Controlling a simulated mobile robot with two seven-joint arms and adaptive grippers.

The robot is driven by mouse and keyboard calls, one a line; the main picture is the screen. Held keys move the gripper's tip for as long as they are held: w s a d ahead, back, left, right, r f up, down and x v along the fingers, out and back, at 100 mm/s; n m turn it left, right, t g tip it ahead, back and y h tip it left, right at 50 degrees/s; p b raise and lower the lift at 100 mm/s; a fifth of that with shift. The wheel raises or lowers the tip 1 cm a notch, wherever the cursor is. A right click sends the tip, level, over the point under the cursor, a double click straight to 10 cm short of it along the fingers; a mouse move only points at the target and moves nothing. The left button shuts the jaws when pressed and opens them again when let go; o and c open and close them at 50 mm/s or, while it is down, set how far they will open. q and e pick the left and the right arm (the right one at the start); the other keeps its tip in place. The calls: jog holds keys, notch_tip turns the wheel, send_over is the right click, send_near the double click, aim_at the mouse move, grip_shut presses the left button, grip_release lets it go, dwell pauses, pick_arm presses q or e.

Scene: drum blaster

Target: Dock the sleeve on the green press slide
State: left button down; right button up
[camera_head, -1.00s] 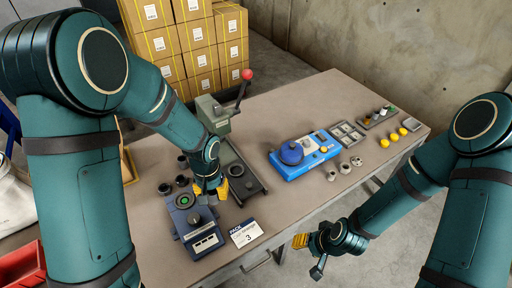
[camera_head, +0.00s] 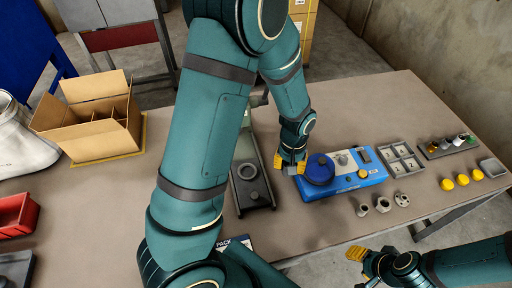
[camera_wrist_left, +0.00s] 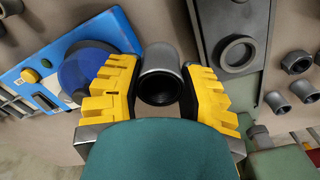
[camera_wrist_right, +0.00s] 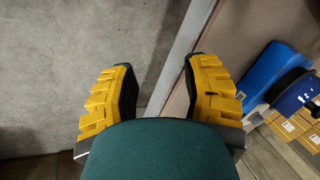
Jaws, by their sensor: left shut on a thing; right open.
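My left gripper (camera_head: 291,163) is shut on a grey hollow sleeve (camera_wrist_left: 160,70), seen end-on between the yellow fingers (camera_wrist_left: 160,88) in the left wrist view. It is between the press slide and the blue machine; its height above the table is unclear. The press slide (camera_head: 252,203) is a long dark plate with a raised round ring (camera_head: 249,171) on it; the ring also shows in the left wrist view (camera_wrist_left: 237,53), beside the sleeve and apart from it. My right gripper (camera_head: 364,260) is open and empty (camera_wrist_right: 160,75), off the table's front edge.
The blue machine (camera_head: 345,182) with a round blue lid (camera_head: 319,169) stands right of the left gripper. Several small grey parts (camera_head: 383,205) and yellow knobs (camera_head: 462,180) lie further right. A cardboard box (camera_head: 100,135) and a red bin (camera_head: 18,215) are at the left.

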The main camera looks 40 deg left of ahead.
pick_arm(q)
jog(key=s+a+f+n+p, duration=0.1)
jog(key=a+n+p, duration=0.2)
jog(key=a+n, duration=0.6)
jog(key=n+p, duration=0.3)
jog(key=n, duration=0.9)
send_over(247, 173)
pick_arm(e)
notch_tip(247, 173, up, 6)
jog(key=w, duration=0.2)
pick_arm(q)
notch_tip(247, 173, down, 6)
jog(key=b, duration=0.5)
jog(key=shift+w, duration=0.1)
pick_arm(e)
jog(key=f, duration=0.5)
jog(key=shift+s+d+f, duration=0.1)
jog(key=shift+s, duration=0.2)
pick_arm(q)
jog(key=shift+f+b, duration=0.35)
jog(key=shift+f, duration=0.2)
pick_arm(e)
jog(key=shift+f, duration=0.35)
pick_arm(q)
jog(key=c, duration=0.9)
grip_release()
jog(key=shift+o, duration=0.2)
